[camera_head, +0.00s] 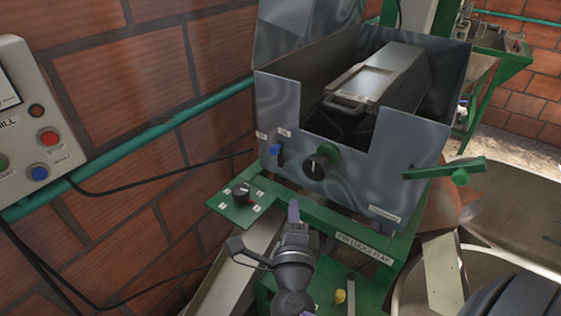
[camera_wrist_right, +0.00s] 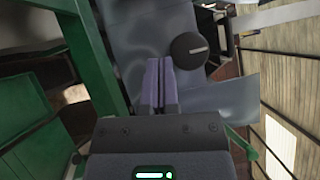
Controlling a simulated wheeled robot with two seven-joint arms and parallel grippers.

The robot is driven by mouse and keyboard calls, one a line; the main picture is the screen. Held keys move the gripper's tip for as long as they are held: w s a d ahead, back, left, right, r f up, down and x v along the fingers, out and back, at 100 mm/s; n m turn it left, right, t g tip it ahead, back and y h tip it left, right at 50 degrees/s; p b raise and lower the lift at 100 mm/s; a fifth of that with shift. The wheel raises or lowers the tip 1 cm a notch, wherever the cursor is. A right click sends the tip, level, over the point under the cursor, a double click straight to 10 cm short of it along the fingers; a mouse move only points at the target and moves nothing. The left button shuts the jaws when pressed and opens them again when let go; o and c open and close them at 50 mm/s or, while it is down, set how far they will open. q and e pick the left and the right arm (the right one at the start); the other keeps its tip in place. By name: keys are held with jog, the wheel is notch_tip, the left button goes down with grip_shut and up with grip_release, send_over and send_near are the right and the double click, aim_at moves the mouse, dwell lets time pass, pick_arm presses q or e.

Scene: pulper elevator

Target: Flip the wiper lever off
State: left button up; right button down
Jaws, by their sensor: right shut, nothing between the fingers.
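A small blue-tipped lever (camera_head: 276,149) sits on the front of the grey metal box (camera_head: 370,185), at its left, with two small labels above it. Their text is too small to read, so I cannot confirm that this is the wiper lever. My right gripper (camera_head: 293,211) is below the box front, over the green frame, apart from the lever. Its purple fingers (camera_wrist_right: 158,82) are together and empty in the wrist view. The blue-tipped lever cannot be made out there. My left gripper is not in view.
A black round knob (camera_head: 320,162) is right of the lever; a knob also shows in the wrist view (camera_wrist_right: 188,50). A green handle (camera_head: 455,169) sticks out at the right. A brick wall stands behind.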

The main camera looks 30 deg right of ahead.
send_near(281, 147)
jog(key=d, duration=0.3)
jog(key=w, duration=0.4)
jog(key=shift+w+r, duration=0.1)
jog(key=shift+r, duration=0.1)
